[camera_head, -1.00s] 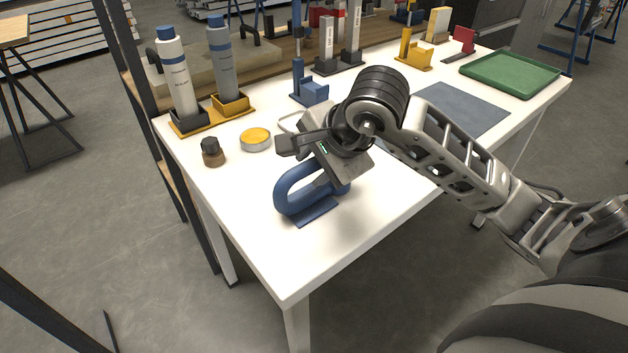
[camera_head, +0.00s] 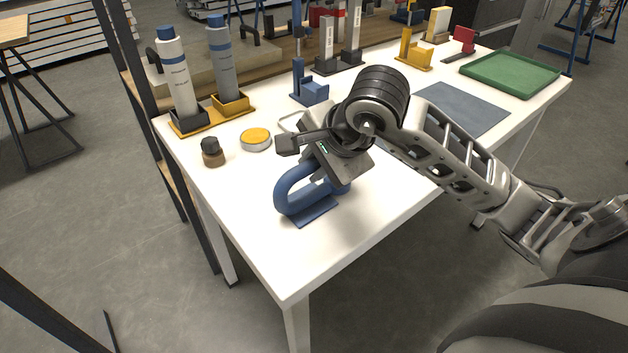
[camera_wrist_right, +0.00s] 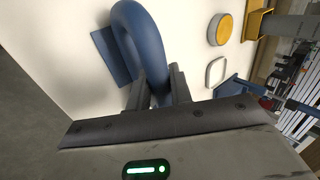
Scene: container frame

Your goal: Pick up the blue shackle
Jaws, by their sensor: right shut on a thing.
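The blue shackle (camera_head: 290,190) is a thick U-shaped piece near the front left of the white table (camera_head: 262,238). It stands at a flat blue plate (camera_head: 314,212). My right gripper (camera_head: 322,178) reaches down over the shackle from the right and partly hides it. In the right wrist view the shackle (camera_wrist_right: 143,42) curves down between the two dark fingers (camera_wrist_right: 160,88), which are shut on it. The shackle looks to be at table height; I cannot tell whether it is clear of its plate. My left gripper is not in view.
A yellow-topped round tin (camera_head: 256,138) and a small dark-capped jar (camera_head: 212,152) stand left of the gripper. Two bottles in a yellow holder (camera_head: 232,105) are at the back left. A green tray (camera_head: 508,72) lies far right. The table's front left is clear.

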